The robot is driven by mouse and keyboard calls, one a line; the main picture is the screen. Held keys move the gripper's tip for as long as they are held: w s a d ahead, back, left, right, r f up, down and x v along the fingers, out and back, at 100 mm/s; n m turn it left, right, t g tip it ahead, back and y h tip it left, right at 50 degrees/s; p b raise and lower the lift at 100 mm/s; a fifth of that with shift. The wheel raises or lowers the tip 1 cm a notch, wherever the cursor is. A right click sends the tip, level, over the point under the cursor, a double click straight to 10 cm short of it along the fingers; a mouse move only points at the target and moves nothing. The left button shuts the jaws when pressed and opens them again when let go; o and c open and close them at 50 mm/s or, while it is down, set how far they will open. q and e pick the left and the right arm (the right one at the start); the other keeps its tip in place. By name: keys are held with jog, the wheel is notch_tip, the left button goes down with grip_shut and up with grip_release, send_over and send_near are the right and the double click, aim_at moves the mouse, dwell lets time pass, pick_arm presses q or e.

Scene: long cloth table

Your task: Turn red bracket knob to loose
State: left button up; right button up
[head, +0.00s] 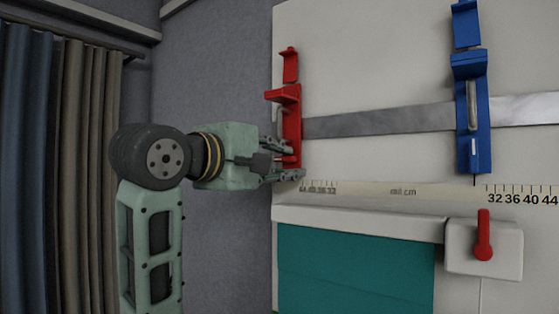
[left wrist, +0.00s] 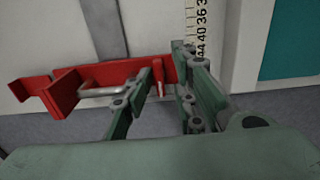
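The red bracket (head: 290,105) sits at the left end of a metal strip, at the table's left edge. It also shows in the left wrist view (left wrist: 65,92), with a grey bar handle (left wrist: 105,91) along it. My left gripper (head: 283,160) is at the bracket's lower end. In the left wrist view its two fingers (left wrist: 168,65) are spread apart, one on each side of the bracket's end. A small pale piece, perhaps the knob, shows between them; the fingers partly hide it, and I cannot tell whether they touch it. My right gripper is in neither view.
A blue bracket (head: 470,110) stands farther right on the metal strip (head: 380,121). A printed scale (head: 400,192) runs below. A white box (head: 510,260) with a red lever (head: 484,238) is at lower right, beside a teal panel (head: 350,268). Curtains (head: 60,170) hang at left.

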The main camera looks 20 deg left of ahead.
pick_arm(q)
jog(key=shift+s+r, duration=0.1)
jog(key=v, duration=0.7)
jog(key=shift+s+a, duration=0.15)
jog(key=shift+s, duration=0.2)
